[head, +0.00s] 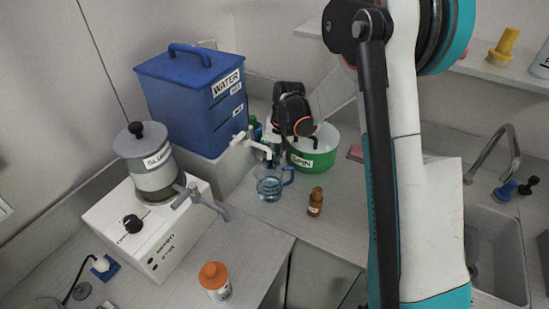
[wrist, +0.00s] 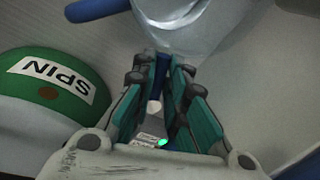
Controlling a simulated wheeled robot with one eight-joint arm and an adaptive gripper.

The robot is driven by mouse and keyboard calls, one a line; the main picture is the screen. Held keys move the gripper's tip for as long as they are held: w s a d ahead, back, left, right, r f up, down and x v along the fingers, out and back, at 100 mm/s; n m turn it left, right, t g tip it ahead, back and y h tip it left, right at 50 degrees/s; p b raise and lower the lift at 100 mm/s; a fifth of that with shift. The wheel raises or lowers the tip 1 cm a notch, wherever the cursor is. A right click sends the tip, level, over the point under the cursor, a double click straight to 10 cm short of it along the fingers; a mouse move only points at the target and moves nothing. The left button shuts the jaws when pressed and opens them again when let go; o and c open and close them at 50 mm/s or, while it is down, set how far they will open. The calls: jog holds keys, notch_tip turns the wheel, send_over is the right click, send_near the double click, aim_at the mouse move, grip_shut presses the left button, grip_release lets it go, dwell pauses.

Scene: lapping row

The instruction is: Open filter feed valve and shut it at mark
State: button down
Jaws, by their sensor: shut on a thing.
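The blue tank labelled WATER (head: 196,98) stands at the back left, with a white tap (head: 240,138) low on its front. A clear jug (head: 268,186) with a blue handle stands below the tap. It holds a bluish tint; its fill level against any mark is unreadable. My gripper (head: 272,144) is at the tap, above and behind the jug. In the wrist view my gripper (wrist: 163,68) is shut on a narrow blue piece (wrist: 161,78), apparently the valve handle. The jug (wrist: 190,18) shows just beyond the fingertips. The handle's angle and any flow are unclear.
A green and white bowl labelled SPIN (head: 315,152) is close beside my gripper. A brown bottle (head: 315,203) stands right of the jug. The SLURRY pot (head: 152,165) with a grey tap sits on a white machine (head: 150,222). An orange-capped jar (head: 214,282) is in front.

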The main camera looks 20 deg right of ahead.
jog(key=shift+a+m, duration=0.15)
jog(key=shift+m, duration=0.15)
jog(key=c, duration=1.6)
grip_release()
notch_tip(320, 180, up, 12)
jog(key=d, duration=0.2)
jog(key=shift+s, duration=0.45)
jog(key=shift+d+f, duration=0.1)
jog(key=shift+f, duration=0.05)
jog(key=shift+c, duration=0.6)
